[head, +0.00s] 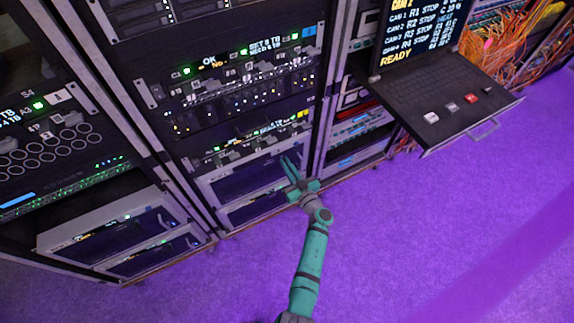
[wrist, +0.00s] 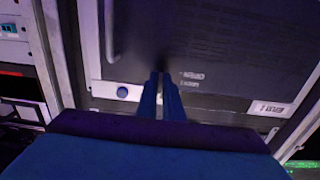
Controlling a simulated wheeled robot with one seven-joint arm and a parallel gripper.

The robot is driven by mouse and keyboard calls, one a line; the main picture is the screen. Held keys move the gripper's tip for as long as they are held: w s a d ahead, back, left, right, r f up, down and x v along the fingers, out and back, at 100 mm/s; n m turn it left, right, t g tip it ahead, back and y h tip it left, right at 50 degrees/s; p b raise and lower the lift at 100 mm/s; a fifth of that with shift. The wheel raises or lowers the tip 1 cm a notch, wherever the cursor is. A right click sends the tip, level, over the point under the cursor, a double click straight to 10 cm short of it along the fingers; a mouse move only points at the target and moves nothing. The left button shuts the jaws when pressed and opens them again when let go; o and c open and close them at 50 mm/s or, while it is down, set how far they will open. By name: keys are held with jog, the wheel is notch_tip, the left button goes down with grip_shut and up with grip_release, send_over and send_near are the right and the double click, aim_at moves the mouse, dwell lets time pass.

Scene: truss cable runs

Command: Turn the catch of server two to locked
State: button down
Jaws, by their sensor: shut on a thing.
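My gripper (head: 291,167) reaches the right part of the lower rack front in the head view. In the wrist view its two blue fingers (wrist: 162,78) are close together at the lower edge of a dark server panel (wrist: 230,45). They are shut on a small thin part there, which I take to be the catch. The fingers hide most of it, so its turn cannot be read. The panel also shows in the head view (head: 240,178), low in the middle rack. I cannot read a number that names it as server two.
A similar dark-fronted unit (head: 258,207) sits below. Above are switch rows with lit green and yellow lamps. A pull-out console (head: 440,105) with a keyboard juts out at right, beside orange cables (head: 525,50). The purple floor (head: 430,240) in front is clear.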

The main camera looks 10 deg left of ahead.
jog(key=shift+f, duration=0.15)
jog(key=c, duration=1.9)
grip_release()
jog(key=v, duration=1.1)
jog(key=shift+a, duration=0.1)
jog(key=s+d+r+m+h, duration=0.2)
jog(key=s+r+h, duration=0.2)
jog(key=s, duration=0.8)
jog(key=s+d+r+m+t+h, duration=0.1)
jog(key=s+d+r+m+h, duration=0.1)
jog(key=s+r, duration=0.7)
jog(key=s+d+r+m+h, duration=0.2)
jog(key=s+r+m+h, duration=0.2)
jog(key=s, duration=1.2)
jog(key=shift+d+r+t+h, duration=0.2)
jog(key=shift+r+h, duration=0.25)
jog(key=shift+r, duration=0.35)
jog(key=shift+d+r+t+h, duration=0.1)
jog(key=shift+d+r+h, duration=0.1)
jog(key=shift+r+h, duration=0.45)
